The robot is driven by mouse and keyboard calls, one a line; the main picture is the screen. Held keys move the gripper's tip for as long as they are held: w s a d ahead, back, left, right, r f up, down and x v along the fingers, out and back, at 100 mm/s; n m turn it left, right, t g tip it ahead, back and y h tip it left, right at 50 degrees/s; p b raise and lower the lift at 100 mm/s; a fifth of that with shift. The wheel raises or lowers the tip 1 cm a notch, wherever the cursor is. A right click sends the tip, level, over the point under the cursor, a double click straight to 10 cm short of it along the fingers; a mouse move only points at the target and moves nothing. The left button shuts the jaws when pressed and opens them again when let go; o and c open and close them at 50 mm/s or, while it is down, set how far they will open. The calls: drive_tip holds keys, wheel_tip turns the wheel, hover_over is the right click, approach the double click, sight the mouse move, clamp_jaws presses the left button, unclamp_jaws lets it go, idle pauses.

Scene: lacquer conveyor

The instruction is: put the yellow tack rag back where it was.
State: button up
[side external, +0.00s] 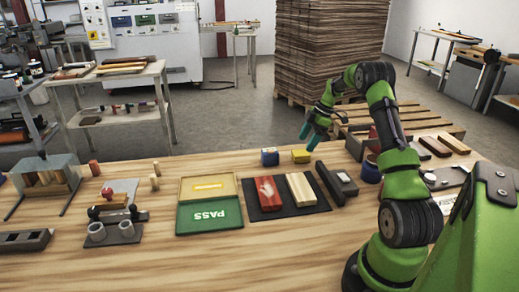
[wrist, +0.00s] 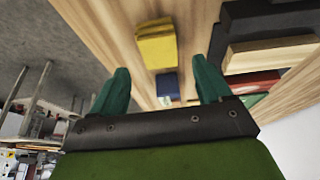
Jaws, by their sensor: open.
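The yellow tack rag (side external: 300,156) lies as a small folded pad on the wooden bench near its far edge, just right of a blue block (side external: 270,157). In the wrist view the rag (wrist: 156,46) is at top centre, with the blue block (wrist: 167,86) below it in the picture. My gripper (side external: 309,137) is above the bench's far edge, a little above the rag and apart from it. In the wrist view my gripper (wrist: 160,82) has its teal fingers spread wide with nothing held between them.
A dark mat (side external: 281,214) with a red block and a cream block lies in front of the rag. A dark tool (side external: 337,184) lies right. Stacked cardboard (side external: 330,50) stands behind.

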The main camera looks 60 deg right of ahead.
drive_tip(key=v, duration=0.7)
drive_tip(key=w+a+r+m+h, duration=0.15)
drive_tip(key=a+r, duration=0.25)
drive_tip(key=a, duration=0.4)
drive_tip(key=a+r+m, duration=0.2)
drive_tip(key=a+r, duration=0.3)
drive_tip(key=a, duration=0.2)
drive_tip(key=w+a+r+m, duration=0.15)
drive_tip(key=a+r, duration=0.25)
drive_tip(key=a, duration=0.4)
drive_tip(key=s+a+m+t, duration=0.2)
drive_tip(key=s+a+m, duration=0.2)
drive_tip(key=s+a, duration=0.3)
drive_tip(key=s+a+f+m+t, duration=0.1)
drive_tip(key=s+a+m, duration=0.3)
drive_tip(key=s+a, duration=0.4)
drive_tip(key=a+t, duration=0.1)
drive_tip(key=a, duration=0.4)
drive_tip(key=shift+a, duration=0.25)
drive_tip(key=shift+o, duration=0.4)
drive_tip(key=shift+y, duration=0.25)
